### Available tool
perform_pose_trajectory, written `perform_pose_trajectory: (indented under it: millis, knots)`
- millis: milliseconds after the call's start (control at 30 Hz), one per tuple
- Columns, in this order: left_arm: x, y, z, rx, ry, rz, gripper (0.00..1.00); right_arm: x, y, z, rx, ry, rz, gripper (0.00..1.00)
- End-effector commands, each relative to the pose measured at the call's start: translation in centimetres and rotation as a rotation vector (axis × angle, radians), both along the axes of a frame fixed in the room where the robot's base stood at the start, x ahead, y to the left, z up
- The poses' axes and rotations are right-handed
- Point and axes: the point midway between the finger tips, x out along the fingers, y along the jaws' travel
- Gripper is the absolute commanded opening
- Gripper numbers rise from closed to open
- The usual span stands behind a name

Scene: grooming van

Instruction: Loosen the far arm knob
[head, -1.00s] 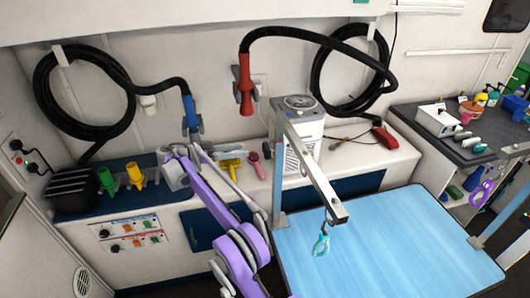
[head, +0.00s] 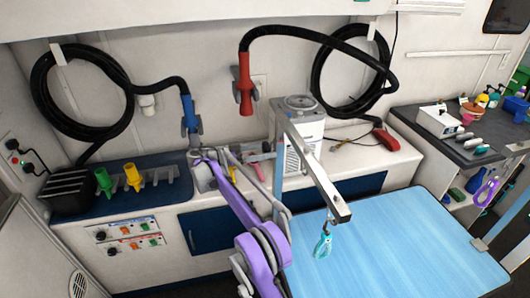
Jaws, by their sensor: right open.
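The far grooming arm (head: 318,172) is a grey bar reaching forward from an upright post (head: 278,165) at the table's back left corner. A teal loop (head: 323,246) hangs from its front end. I cannot make out the knob clearly; it is too small or hidden near the post. My right gripper (head: 203,172), at the end of my purple arm, is open and seems empty. It is over the counter, left of the post and apart from it. My left gripper is out of view.
The blue table top (head: 400,245) is clear. Behind the post stands a white dryer unit (head: 301,135). A blue nozzle (head: 190,115) and a red nozzle (head: 245,85) hang from black hoses. A second arm (head: 515,147) with a purple loop (head: 486,192) is at right.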

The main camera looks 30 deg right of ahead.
Motion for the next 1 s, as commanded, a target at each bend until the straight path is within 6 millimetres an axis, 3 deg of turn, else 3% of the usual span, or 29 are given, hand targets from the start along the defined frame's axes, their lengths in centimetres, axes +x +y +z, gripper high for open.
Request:
perform_pose_trajectory:
  millis: [300, 733, 1000]
  knots:
    - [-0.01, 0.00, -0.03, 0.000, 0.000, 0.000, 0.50, -0.09, -0.35, 0.01, 0.000, 0.000, 0.000, 1.00]
    - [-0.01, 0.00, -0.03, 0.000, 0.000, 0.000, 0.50, -0.09, -0.32, -0.01, 0.000, 0.000, 0.000, 0.24]
    - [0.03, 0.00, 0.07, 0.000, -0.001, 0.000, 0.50, -0.07, -0.31, 0.01, 0.007, 0.025, 0.000, 0.24]
